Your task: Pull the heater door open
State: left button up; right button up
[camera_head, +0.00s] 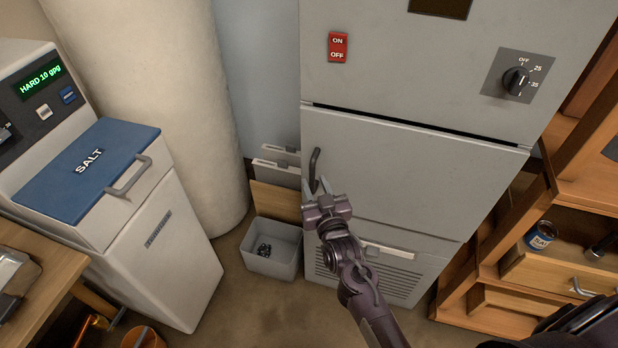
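The heater is a tall grey cabinet. Its door (415,170) is the plain middle panel, with a dark gap along its top edge; it looks closed or nearly so. A dark curved handle (314,163) stands at the door's left edge. My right gripper (317,186) is at the lower end of this handle, with its fingertips pointing up at it. The fingers look a little apart, but whether they grip the handle is too small to tell. The gripper hides the door's lower left corner. My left gripper is not in view.
A grey bin (272,262) stands on the floor left of the heater, by some leaning boards (276,200). A water softener with a blue salt lid (92,165) is at left. A wooden shelf (500,300) stands close on the right. The floor between is clear.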

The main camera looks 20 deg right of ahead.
jog(key=shift+w, duration=1.4)
grip_shut()
